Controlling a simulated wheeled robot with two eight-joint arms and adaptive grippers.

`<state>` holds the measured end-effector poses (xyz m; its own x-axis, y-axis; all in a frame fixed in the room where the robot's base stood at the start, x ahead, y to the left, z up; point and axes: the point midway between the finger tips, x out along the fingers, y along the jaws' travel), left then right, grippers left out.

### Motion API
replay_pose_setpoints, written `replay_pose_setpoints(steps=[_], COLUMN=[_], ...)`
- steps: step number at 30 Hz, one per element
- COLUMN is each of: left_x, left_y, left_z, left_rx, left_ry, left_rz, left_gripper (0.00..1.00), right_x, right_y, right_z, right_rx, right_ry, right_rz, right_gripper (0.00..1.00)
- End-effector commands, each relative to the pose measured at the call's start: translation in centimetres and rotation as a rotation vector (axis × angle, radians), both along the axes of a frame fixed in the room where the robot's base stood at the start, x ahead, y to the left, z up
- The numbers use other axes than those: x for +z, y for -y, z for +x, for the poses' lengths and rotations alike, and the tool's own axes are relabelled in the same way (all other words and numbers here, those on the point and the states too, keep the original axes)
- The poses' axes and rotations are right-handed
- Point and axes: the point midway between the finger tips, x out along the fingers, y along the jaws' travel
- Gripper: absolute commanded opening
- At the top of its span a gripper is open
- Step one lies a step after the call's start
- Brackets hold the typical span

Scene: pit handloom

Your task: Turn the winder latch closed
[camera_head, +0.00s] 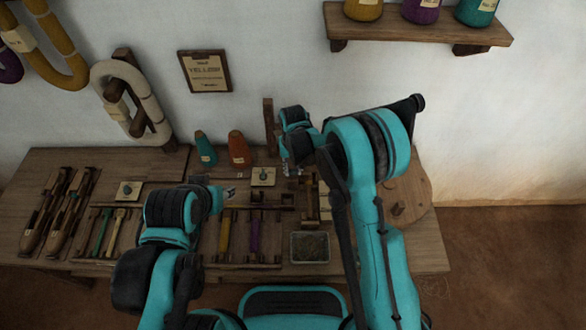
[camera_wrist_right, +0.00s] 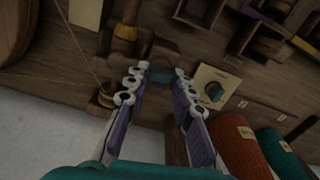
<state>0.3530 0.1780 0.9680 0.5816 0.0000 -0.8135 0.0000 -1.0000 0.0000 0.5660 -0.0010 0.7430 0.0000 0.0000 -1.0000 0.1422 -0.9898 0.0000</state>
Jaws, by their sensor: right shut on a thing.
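My left gripper (camera_head: 229,192) hangs over the middle of the bench, apart from the winder. It is too small to tell whether its fingers are open.
An orange cone (camera_head: 239,150) and a teal cone (camera_head: 205,150) stand left of my right gripper. A card with a dark knob (camera_wrist_right: 213,90) lies close by. A grey-filled tray (camera_head: 310,247) sits at the front. A round wooden disc (camera_head: 407,194) is at the right.

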Motion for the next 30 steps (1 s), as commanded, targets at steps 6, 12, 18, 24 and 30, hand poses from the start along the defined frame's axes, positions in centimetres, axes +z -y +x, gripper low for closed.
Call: replay_pose_setpoints(steps=[6, 12, 18, 24, 30], left_x=[-0.16, -0.21, -0.22, -0.21, -0.21], left_y=[0.0, 0.0, 0.0, 0.0, 0.0], left_z=[0.0, 0.0, 0.0, 0.0, 0.0], left_rx=[0.0, 0.0, 0.0, 0.0, 0.0], left_ry=[0.0, 0.0, 0.0, 0.0, 0.0], left_rz=[0.0, 0.0, 0.0, 0.0, 0.0], left_gripper=[0.4, 0.4, 0.4, 0.4, 0.4], right_x=[-0.03, -0.01, 0.0, 0.0, 0.0], right_y=[-0.01, -0.01, -0.01, -0.01, 0.0], right_z=[0.0, 0.01, 0.01, 0.01, 0.01], right_rx=[-0.101, -0.147, -0.159, -0.159, -0.159], right_ry=[0.0, 0.0, 0.0, 0.0, 0.0], right_rz=[0.0, 0.0, 0.0, 0.0, 0.0], right_gripper=[0.0, 0.0, 0.0, 0.0, 0.45])
